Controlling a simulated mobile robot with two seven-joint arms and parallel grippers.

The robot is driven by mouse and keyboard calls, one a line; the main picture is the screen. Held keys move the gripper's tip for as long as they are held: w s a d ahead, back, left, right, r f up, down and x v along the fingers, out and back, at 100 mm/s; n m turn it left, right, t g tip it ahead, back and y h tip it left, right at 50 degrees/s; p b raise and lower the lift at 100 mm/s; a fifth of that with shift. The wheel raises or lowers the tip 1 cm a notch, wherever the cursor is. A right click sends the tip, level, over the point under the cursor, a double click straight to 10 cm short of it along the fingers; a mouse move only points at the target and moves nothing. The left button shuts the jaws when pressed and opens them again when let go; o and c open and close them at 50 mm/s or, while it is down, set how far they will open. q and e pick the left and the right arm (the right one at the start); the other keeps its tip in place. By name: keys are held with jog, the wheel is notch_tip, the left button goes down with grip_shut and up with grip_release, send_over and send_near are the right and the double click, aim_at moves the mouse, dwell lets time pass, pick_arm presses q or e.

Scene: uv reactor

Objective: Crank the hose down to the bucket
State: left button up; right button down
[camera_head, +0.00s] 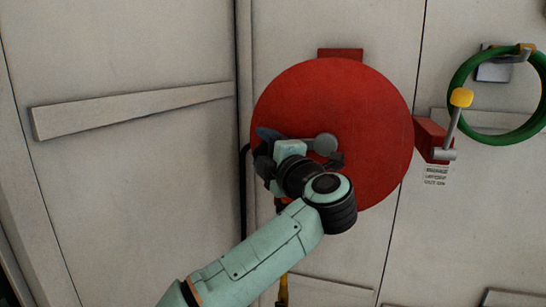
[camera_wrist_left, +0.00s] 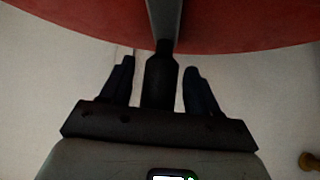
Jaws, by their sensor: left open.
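A large round red reel (camera_head: 365,105) is mounted on the pale wall. A grey crank arm with a round hub (camera_head: 325,143) lies across its face and runs left toward my left gripper (camera_head: 268,143). In the left wrist view, a dark crank grip (camera_wrist_left: 160,82) stands between the two fingers of my open left gripper (camera_wrist_left: 160,70). Gaps show on both sides of the grip. The red reel (camera_wrist_left: 80,25) fills the top of that view. A thin dark line, perhaps hose, runs down at the reel's left edge. The bucket and my right gripper are not in view.
Right of the reel is a red box (camera_head: 430,139) with a yellow-knobbed lever (camera_head: 461,98). A green hose ring (camera_head: 462,75) hangs farther right. A yellow piece (camera_head: 283,290) shows below the reel. A wall bar (camera_head: 130,108) is at left.

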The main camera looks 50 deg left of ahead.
pick_arm(q)
jog(key=b+v, duration=0.1)
jog(key=v, duration=1.2)
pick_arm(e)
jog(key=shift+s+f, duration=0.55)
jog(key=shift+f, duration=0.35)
